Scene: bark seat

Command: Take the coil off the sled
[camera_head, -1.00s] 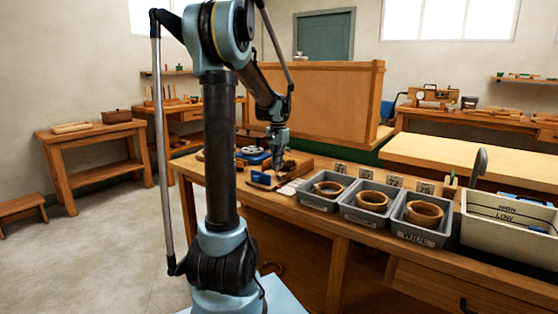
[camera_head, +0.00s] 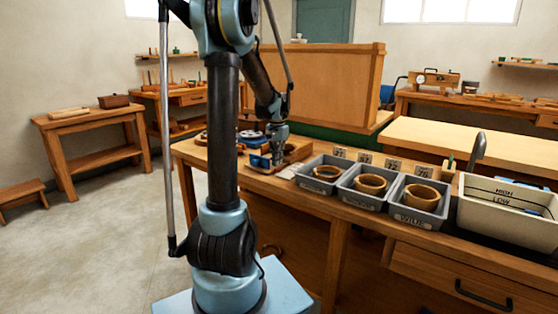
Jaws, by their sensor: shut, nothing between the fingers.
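My gripper (camera_head: 277,157) points down at the left part of the workbench, low over a small blue piece (camera_head: 259,161) and a wooden board (camera_head: 299,147). It is shut and empty. The blue piece may belong to the sled, but it is too small and partly covered to tell. I cannot make out a coil on it. Tan ring-shaped coils sit in three grey bins: one in the left bin (camera_head: 307,182), one in the middle bin (camera_head: 352,197) and one in the right bin (camera_head: 401,216), which is marked WIDE.
Number cards (camera_head: 365,159) stand behind the bins. A pale basin (camera_head: 480,222) marked HIGH and LOW is at the right. A tall wooden panel (camera_head: 320,85) rises behind the bench. Blue and dark items lie left of my gripper. The floor at left is open.

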